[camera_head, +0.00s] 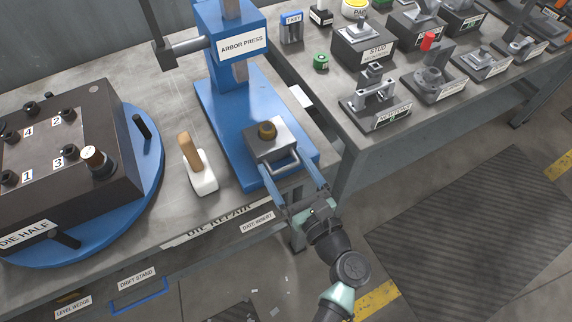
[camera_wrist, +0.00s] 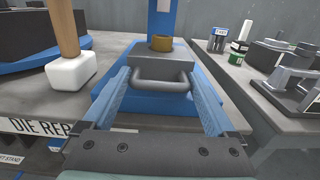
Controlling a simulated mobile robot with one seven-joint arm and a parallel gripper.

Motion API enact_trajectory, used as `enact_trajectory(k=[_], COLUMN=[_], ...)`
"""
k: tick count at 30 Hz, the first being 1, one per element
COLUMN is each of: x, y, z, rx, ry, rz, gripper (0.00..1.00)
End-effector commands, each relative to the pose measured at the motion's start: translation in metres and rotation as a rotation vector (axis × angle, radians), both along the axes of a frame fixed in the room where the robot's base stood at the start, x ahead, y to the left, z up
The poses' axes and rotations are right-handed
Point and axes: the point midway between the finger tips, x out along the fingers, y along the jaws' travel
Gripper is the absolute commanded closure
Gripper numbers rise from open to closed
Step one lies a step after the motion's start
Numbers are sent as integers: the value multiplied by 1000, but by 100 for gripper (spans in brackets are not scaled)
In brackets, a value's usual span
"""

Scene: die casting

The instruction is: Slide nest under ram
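The nest is a grey block (camera_head: 268,137) with a brass-coloured round piece (camera_head: 267,130) on top and a bar handle (camera_head: 284,166) on its front. It sits on the blue base of the arbor press (camera_head: 213,103), in front of the column; the ram (camera_head: 240,71) hangs behind it. My gripper (camera_head: 293,180) is at the front of the block, its blue fingers apart on either side of the handle. In the wrist view the handle (camera_wrist: 162,84) lies between the open fingers, with gaps on both sides. The block (camera_wrist: 160,62) stands beyond it.
A mallet with white head (camera_head: 201,175) stands left of the press. A die half (camera_head: 70,160) on a blue round plate fills the left of the bench. A second bench with several fixtures, including a stud block (camera_head: 364,45), stands right. Floor at lower right is clear.

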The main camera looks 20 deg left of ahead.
Motion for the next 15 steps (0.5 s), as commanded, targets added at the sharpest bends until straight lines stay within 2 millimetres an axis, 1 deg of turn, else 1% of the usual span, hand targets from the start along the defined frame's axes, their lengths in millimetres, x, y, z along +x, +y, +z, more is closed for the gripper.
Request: enact_trajectory(k=[1,5,6,8,9,11,12,14,15], x=[0,0,0,0,0,0,0,0,0], y=[0,0,0,0,0,0,0,0,-1], z=[0,0,0,0,0,0,0,0,0], rx=[0,0,0,0,0,0,0,0,0], ry=[0,0,0,0,0,0,0,0,0], rz=[0,0,0,0,0,0,0,0,0], gripper=[20,43,50,61,68,79,86,97,100])
